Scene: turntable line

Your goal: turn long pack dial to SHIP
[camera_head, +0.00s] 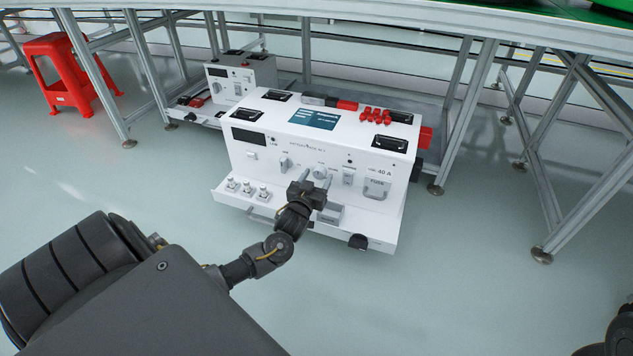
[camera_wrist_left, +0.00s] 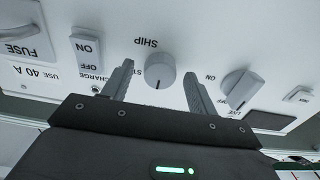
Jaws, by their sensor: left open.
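The long white pack (camera_head: 235,145) stands on the floor with its control face toward me. My left gripper (camera_head: 315,182) is at the pack's front. Its open fingers (camera_wrist_left: 158,76) stand on either side of the dial, with a visible gap to each. My right gripper is not in view.
A second knob (camera_wrist_left: 240,88), an ON/OFF rocker (camera_wrist_left: 87,50) and a fuse cover (camera_wrist_left: 25,40) flank the dial. A ledge with several white terminals (camera_head: 248,189) juts out below. A smaller unit (camera_head: 236,80) stands behind; a red stool (camera_head: 70,75) is far left.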

